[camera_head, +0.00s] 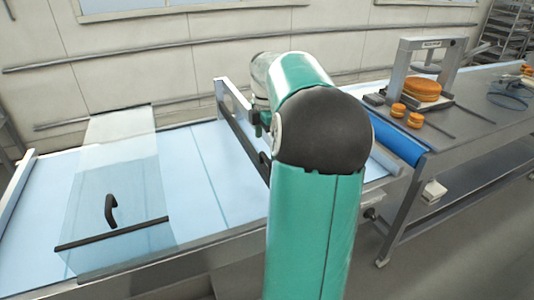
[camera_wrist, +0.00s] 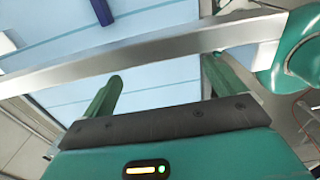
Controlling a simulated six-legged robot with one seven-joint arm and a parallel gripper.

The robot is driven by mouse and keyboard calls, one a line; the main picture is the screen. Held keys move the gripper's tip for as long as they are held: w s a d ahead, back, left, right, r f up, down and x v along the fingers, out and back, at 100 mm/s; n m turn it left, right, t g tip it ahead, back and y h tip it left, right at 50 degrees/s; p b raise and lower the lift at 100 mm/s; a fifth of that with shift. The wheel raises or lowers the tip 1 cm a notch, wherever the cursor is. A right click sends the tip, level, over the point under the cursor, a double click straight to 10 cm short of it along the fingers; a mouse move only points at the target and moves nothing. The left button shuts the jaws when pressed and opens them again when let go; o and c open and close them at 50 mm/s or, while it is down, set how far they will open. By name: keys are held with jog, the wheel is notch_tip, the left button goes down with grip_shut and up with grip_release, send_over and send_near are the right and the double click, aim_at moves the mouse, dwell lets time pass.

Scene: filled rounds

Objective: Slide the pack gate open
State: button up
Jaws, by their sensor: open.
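A metal-framed gate with a dark lower bar (camera_head: 246,145) stands across the pale blue conveyor, left of my arm. I take it for the pack gate; no label shows. My arm hides its near end. In the wrist view a long silver bar (camera_wrist: 150,48), which may be its top rail, crosses the picture just beyond my gripper (camera_wrist: 161,68). My gripper's two green fingers are wide apart with nothing held between them. I cannot tell whether the fingertips touch the bar. In the head view my arm hides most of the gripper.
A clear cover (camera_head: 125,185) with a black handle (camera_head: 110,211) stands over the conveyor at left. At right, a metal table (camera_head: 450,135) bears a press frame (camera_head: 398,72) and orange-brown rounds (camera_head: 422,89). The wall behind has rails. Floor is clear at lower right.

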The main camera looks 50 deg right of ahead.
notch_tip(320, 180, down, 5)
dwell(0.3)
jog(key=shift+c, duration=0.4)
jog(key=c, duration=1)
jog(key=shift+r, duration=2.35)
jog(key=shift+c, duration=0.2)
